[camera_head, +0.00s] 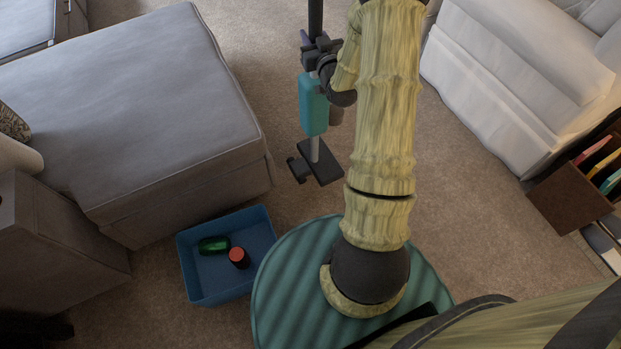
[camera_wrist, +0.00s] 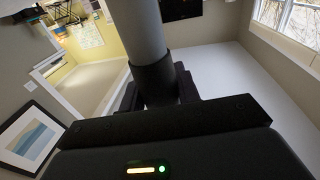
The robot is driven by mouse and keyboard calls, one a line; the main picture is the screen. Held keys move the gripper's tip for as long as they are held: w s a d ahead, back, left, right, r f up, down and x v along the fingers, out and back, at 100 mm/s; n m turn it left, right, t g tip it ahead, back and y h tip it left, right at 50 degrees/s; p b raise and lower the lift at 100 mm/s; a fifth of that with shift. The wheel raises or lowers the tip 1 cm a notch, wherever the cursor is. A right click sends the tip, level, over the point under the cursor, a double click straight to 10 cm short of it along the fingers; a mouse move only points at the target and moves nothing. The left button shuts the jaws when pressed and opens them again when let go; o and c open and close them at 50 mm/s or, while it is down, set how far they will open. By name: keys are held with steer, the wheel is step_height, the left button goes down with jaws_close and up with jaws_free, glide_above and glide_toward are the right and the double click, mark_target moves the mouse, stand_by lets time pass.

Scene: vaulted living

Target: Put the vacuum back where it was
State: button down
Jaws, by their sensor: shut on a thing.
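The vacuum (camera_head: 313,104) is a slim stick with a teal body, a dark upper pole and a black floor head at its lower end. It appears upright over the carpet, left of my arm in the head view. I cannot tell whether its head touches the floor. My gripper (camera_head: 319,50) is shut on the vacuum's pole above the teal body. In the wrist view my gripper (camera_wrist: 159,88) has its dark fingers on both sides of the pole (camera_wrist: 150,35), at a dark sleeve. The vacuum's top end is out of the head view.
A blue bin (camera_head: 187,262) holding a green item and a red-topped can sits beside my base. A grey ottoman (camera_head: 140,90) stands left, a white sofa (camera_head: 510,75) at upper right, and a brown box of colourful items (camera_head: 562,200) at right. Carpet between them is open.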

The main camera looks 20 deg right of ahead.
steer(key=shift+w+d+b, duration=0.35)
steer(key=shift+d+b, duration=0.1)
steer(key=shift+w, duration=0.15)
steer(key=shift+r, duration=0.1)
steer(key=shift+a, duration=0.1)
steer(key=shift+s+f, duration=0.2)
steer(key=shift+f, duration=0.15)
steer(key=shift+w+f+b, duration=0.1)
steer(key=shift+f+b, duration=0.9)
steer(key=shift+f, duration=1.8)
